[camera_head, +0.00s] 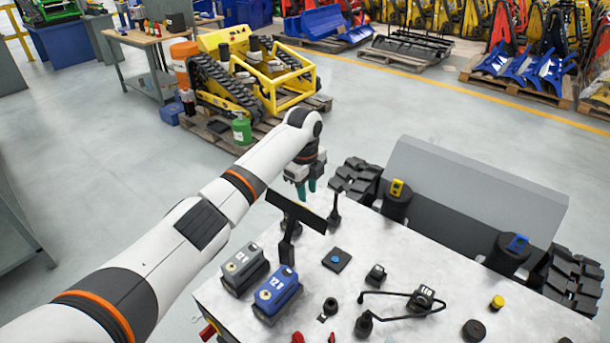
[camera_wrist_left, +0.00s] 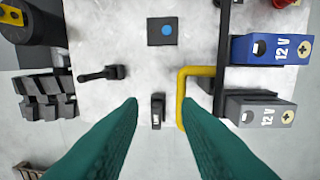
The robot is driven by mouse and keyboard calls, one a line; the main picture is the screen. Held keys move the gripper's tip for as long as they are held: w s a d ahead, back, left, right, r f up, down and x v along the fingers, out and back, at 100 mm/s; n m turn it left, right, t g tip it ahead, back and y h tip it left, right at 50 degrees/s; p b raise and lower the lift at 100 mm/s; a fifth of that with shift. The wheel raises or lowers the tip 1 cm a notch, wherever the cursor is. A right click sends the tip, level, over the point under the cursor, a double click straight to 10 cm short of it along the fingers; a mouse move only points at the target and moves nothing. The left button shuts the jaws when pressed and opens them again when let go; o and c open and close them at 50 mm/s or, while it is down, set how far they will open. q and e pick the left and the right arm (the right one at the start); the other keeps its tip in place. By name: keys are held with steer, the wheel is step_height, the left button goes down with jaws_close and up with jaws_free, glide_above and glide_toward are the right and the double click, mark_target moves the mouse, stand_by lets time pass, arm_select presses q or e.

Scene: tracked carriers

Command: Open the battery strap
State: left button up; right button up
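Two 12 V batteries stand side by side on the pale machine top, one grey (camera_head: 243,268) and one blue (camera_head: 277,295). The grey battery (camera_wrist_left: 262,115) and blue battery (camera_wrist_left: 272,49) are at the right of the left wrist view. I cannot tell for certain which part is the battery strap. A small black labelled latch (camera_wrist_left: 157,111) lies between my fingers in the left wrist view. A yellow bent bar (camera_wrist_left: 182,92) stands just right of it. My left gripper (camera_head: 306,189) is open, empty, above the machine's far edge. My right gripper is not in view.
A dark upright panel on a post (camera_head: 297,212) stands close below my left gripper. A black ball-ended lever (camera_head: 334,214), a pad with a blue button (camera_head: 337,259) and black tracks (camera_head: 357,180) are nearby. Open floor lies beyond the machine.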

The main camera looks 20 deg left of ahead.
arm_select(q)
step_height(320, 180, up, 7)
steer(key=s+b, duration=0.1)
steer(key=shift+a+r, duration=0.15)
steer(key=shift+r, duration=0.05)
stand_by(0.4)
